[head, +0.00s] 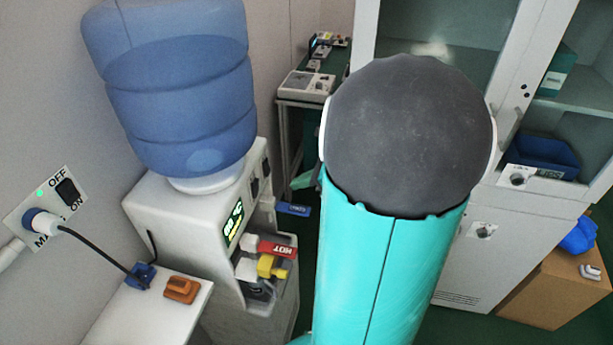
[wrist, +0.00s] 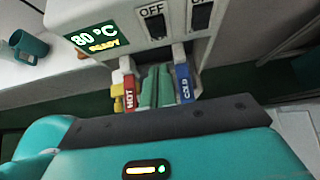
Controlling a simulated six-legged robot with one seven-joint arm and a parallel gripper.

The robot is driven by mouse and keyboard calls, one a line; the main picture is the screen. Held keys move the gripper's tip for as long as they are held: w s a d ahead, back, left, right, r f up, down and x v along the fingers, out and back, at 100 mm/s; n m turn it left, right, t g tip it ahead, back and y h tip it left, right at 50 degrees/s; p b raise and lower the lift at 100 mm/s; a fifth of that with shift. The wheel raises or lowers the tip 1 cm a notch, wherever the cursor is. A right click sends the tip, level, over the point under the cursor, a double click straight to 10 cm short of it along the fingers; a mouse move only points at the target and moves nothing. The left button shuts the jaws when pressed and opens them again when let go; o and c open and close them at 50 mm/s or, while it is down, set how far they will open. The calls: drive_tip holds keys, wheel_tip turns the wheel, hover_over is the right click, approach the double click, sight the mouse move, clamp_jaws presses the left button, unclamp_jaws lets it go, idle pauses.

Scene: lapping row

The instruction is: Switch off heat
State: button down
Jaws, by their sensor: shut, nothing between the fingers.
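The white water dispenser (head: 165,215) stands left of my arm with a blue bottle (head: 180,85) on top. In the wrist view its lit display (wrist: 92,38) reads 80 °C READY. Beside the display are two dark rocker switches, a left one (wrist: 156,25) and a right one (wrist: 201,16), each marked OFF above. Their lower labels are not legible, and I cannot tell their positions. Below are a red HOT tap (wrist: 129,92) and a blue COLD tap (wrist: 184,82). My gripper (wrist: 156,86) is shut and empty, its green fingers appearing between the taps, below the switches.
A wall switch plate (head: 48,208) marked OFF, ON and MAIN has a green light and a plugged cable. A cabinet (head: 455,250) stands right. A teal mug (wrist: 30,44) shows in the wrist view.

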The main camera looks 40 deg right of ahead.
sight(256, 182)
drive_tip(key=w+a+f, duration=0.1)
drive_tip(key=w, duration=0.1)
drive_tip(key=w+a+f, duration=0.1)
drive_tip(key=w, duration=0.1)
drive_tip(key=w+a+f, duration=0.1)
drive_tip(key=w+a, duration=0.1)
drive_tip(key=shift+w, duration=0.3)
drive_tip(key=shift+w+a+r, duration=0.1)
drive_tip(key=shift+w, duration=0.15)
drive_tip(key=shift+w+a+r, duration=0.1)
drive_tip(key=shift+w+a, duration=0.05)
drive_tip(key=shift+w, duration=0.15)
drive_tip(key=shift+r, duration=0.2)
drive_tip(key=shift+r, duration=0.6)
